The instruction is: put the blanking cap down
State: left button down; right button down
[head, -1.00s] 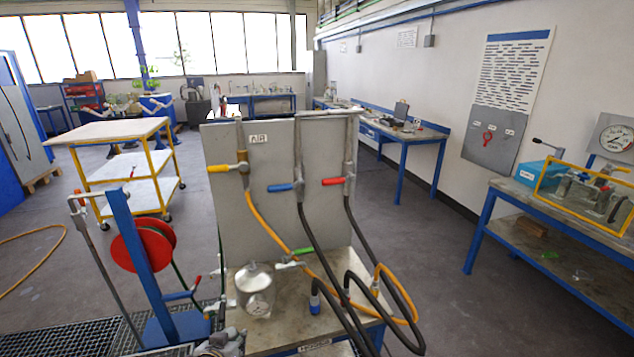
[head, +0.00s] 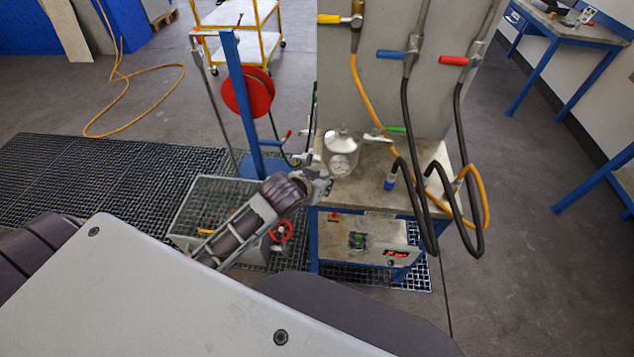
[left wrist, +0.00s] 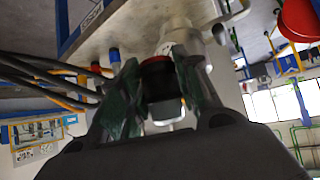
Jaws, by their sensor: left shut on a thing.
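In the head view the cap is hidden by the gripper. My right gripper is not in view.
The bench top (head: 372,188) has some bare room right of the vessel.

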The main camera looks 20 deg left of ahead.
pick_arm(q)
jog(key=d+r+m+g+h, duration=0.1)
jog(key=d+r+m+h, duration=0.1)
jog(key=d+r, duration=0.4)
jog(key=d+r+m+g+h, duration=0.1)
jog(key=d+r+m+h, duration=0.2)
jog(key=r, duration=0.9)
jog(key=s+d+m, duration=0.1)
jog(key=d, duration=0.2)
jog(key=shift+d+m, duration=0.25)
jog(key=shift+m, duration=0.05)
jog(key=shift+w, duration=0.15)
jog(key=w+d+f+m+g+h, duration=0.2)
jog(key=w+d+f+m+g, duration=0.1)
jog(key=w+d+f+m, duration=0.1)
jog(key=shift+w+d+f+m+h, duration=0.3)
jog(key=shift+f+h, duration=0.1)
jog(key=shift+f, duration=0.45)
jog(key=shift+r, duration=0.15)
notch_tip(320, 180, up, 11)
jog(key=w+d+n+t+y, duration=0.2)
jog(key=n+t+y, duration=0.3)
jog(key=n+y, duration=0.4)
jog(key=shift+w+r+n, duration=0.15)
jog(key=shift+r+n, duration=0.05)
jog(key=shift+n, duration=1.6)
jog(key=shift+d, duration=0.1)
